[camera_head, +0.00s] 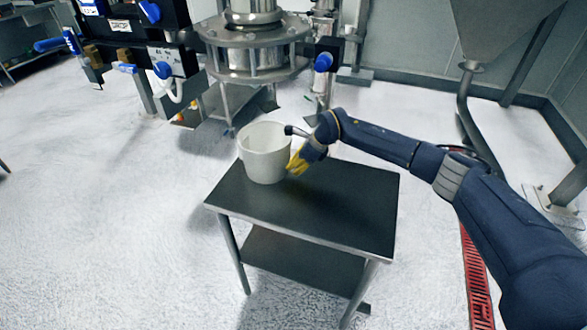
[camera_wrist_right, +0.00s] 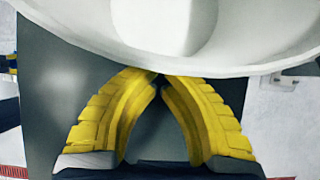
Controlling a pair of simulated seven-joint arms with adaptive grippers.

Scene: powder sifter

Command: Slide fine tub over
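A white round tub (camera_head: 264,152) stands upright near the back left corner of a small dark table (camera_head: 340,205). My right gripper (camera_head: 295,165) reaches in from the right, with its yellow fingers low at the tub's right side. In the right wrist view the two fingertips (camera_wrist_right: 159,76) meet, with nothing seen between them. The tub's pale rim (camera_wrist_right: 190,62) spans the top of that view, right at the fingertips. I cannot tell whether they touch its wall. My left gripper is not in view.
The table's right and front parts are bare, and it has a lower shelf (camera_head: 300,262). A steel sifter (camera_head: 255,45) stands behind the tub. A grey hopper (camera_head: 500,30) is at the back right. A red floor grate (camera_head: 476,280) lies right of the table.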

